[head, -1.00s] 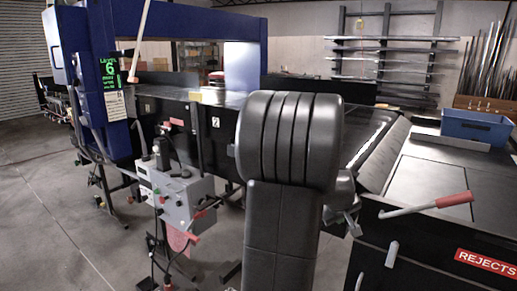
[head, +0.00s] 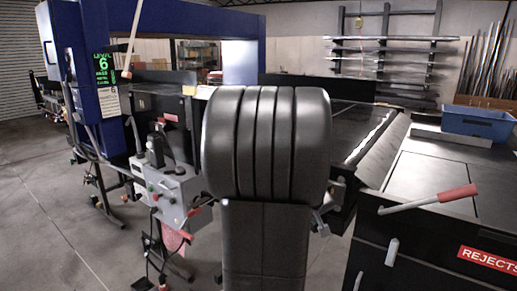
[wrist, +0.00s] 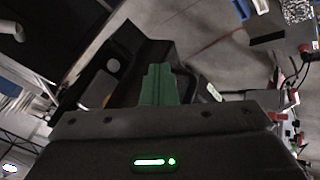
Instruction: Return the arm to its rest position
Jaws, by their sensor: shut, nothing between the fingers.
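My arm fills the middle of the head view as a thick black ribbed joint above an upright link. My gripper is hidden behind it or too unclear to make out there. In the wrist view my gripper (wrist: 158,84) shows at the centre, with its green finger pads together between dark finger parts. It is shut with nothing held. The grey floor and blurred dark equipment lie beyond it.
A blue detector arch (head: 88,75) with a green display stands at left over the conveyor. A grey control box (head: 178,195) is just left of my arm. A red-handled lever (head: 430,200), a rejects bin (head: 375,255) and a blue tray (head: 478,122) are at right. Floor at lower left is clear.

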